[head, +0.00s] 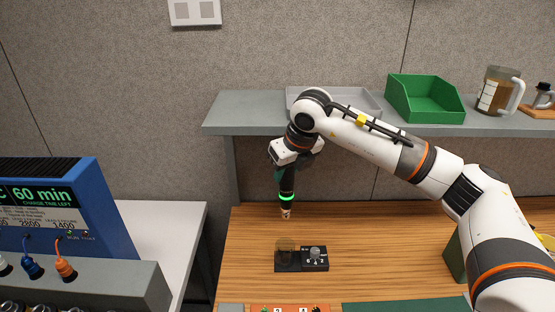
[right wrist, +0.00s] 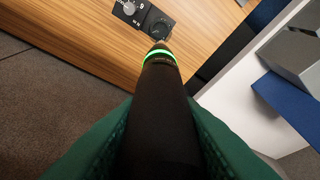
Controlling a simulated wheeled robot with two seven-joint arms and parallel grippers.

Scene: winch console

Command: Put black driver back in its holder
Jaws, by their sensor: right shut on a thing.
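My right gripper (head: 287,167) is shut on the black driver (head: 287,186), which hangs nearly upright, tip down, above the wooden table. The driver has a lit green ring, also seen in the right wrist view, where the driver's black body (right wrist: 160,110) lies between green finger pads. The holder (head: 286,257), a dark base with a see-through cup, stands on the table below the driver tip, with a dial unit beside it. The tip is apart from the holder. The holder (right wrist: 159,25) also shows beyond the tip in the right wrist view. My left gripper is not in view.
A grey shelf (head: 240,122) above the table's back carries a grey tray (head: 366,103), a green bin (head: 424,98) and a mug (head: 497,90). A blue charger console (head: 100,205) stands at the left.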

